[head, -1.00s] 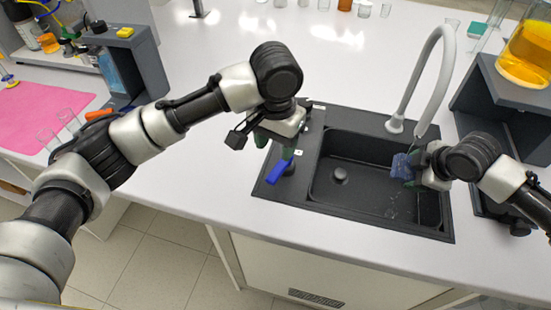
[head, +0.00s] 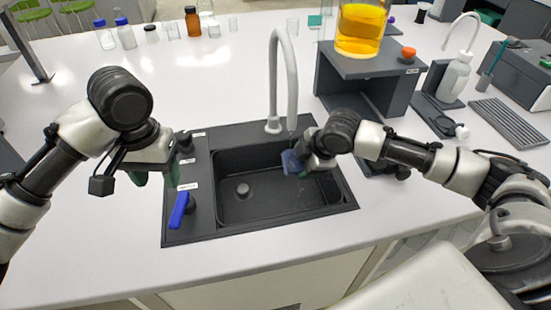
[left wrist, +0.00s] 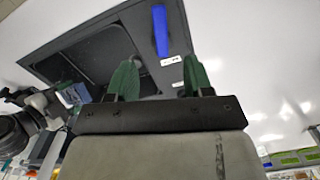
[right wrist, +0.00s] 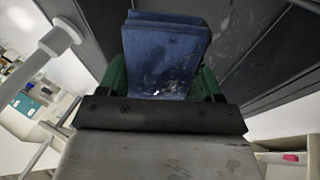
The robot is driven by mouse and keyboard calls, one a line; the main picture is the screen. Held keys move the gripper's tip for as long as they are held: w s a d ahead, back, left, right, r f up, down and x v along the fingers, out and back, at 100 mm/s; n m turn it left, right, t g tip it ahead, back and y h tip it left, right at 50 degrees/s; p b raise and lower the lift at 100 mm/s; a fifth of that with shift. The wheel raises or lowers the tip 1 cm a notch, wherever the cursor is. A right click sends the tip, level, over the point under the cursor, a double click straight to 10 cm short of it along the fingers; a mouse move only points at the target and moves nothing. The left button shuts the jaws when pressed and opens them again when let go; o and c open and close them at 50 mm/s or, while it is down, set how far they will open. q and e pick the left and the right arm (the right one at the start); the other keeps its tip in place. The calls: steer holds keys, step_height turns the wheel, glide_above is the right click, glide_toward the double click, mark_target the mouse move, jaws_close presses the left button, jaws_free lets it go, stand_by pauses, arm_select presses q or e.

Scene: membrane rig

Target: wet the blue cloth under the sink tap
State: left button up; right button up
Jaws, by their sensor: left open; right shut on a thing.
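The blue cloth (head: 291,162) is in my right gripper (head: 300,160), below the end of the grey tap (head: 283,80) and over the right part of the dark sink (head: 230,212). In the right wrist view the cloth (right wrist: 165,50) hangs folded between the green fingers, with pale specks on its lower part. No water stream is visible.
A dark stand (head: 352,82) holds a flask of orange liquid (head: 361,28) right of the tap. A wash bottle (head: 455,78) and a ridged rack (head: 508,120) are farther right. Small bottles (head: 125,33) stand at the back left.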

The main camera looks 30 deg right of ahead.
mark_target(180, 210)
arm_select(q)
steer(key=c, duration=0.9)
steer(key=shift+w+a+f, duration=0.1)
steer(key=shift+a+f, duration=0.15)
jaws_close()
steer(key=w+a+f+m+t+h, duration=0.15)
steer(key=a+f+h, duration=0.25)
steer(key=a+h, duration=0.55)
steer(key=d+f, duration=0.1)
steer(key=f, duration=0.1)
steer(key=d+f+y, duration=0.1)
steer(key=f, duration=0.2)
steer(key=w+d+f+y, duration=0.1)
steer(key=f, duration=0.1)
steer(key=shift+f, duration=0.4)
steer(key=d, duration=0.1)
steer(key=s+d, duration=0.1)
steer(key=d, duration=0.1)
steer(key=shift+s, duration=0.2)
steer(key=shift+s+d, duration=0.2)
steer(key=shift+d, duration=0.1)
